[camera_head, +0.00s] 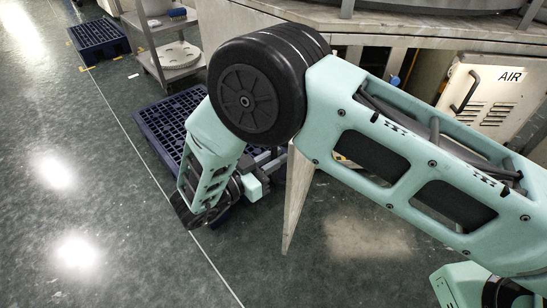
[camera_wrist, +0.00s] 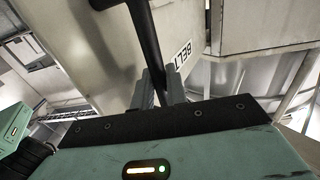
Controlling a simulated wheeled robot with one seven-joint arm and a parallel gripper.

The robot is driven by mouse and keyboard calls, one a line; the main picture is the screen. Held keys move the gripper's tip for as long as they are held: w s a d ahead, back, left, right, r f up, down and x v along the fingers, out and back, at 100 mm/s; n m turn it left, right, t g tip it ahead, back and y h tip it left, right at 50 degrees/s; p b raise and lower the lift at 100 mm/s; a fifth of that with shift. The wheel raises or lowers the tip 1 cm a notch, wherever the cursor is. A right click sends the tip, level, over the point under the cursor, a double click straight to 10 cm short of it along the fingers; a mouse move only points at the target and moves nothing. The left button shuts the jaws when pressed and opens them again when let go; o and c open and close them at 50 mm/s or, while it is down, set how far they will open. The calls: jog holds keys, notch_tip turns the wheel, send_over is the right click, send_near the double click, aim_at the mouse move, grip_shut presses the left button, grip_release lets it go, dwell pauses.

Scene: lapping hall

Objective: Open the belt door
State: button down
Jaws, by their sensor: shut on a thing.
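The belt door (camera_head: 296,197) is a pale panel that shows nearly edge-on in the head view, standing out from the machine's front over the floor. In the wrist view its face (camera_wrist: 100,50) fills the upper left, with the "BELT" label upside down near its edge. A black bar handle (camera_wrist: 146,38) runs down from the top of that view. My gripper (camera_wrist: 160,88) is shut on the handle, its grey fingers on either side of the bar. In the head view my gripper (camera_head: 268,168) is at the door's left side; the handle is hidden there.
The machine's upper rim (camera_head: 400,30) runs along the top. A closed "AIR" door (camera_head: 490,95) with a black handle is at the right. A dark blue pallet (camera_head: 165,125) lies behind my arm, near a metal cart (camera_head: 165,50). The floor at left is clear.

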jog(key=shift+w+d, duration=0.1)
jog(key=c, duration=1.5)
grip_release()
jog(key=p+v, duration=0.2)
jog(key=v, duration=1.5)
jog(key=shift+p, duration=0.35)
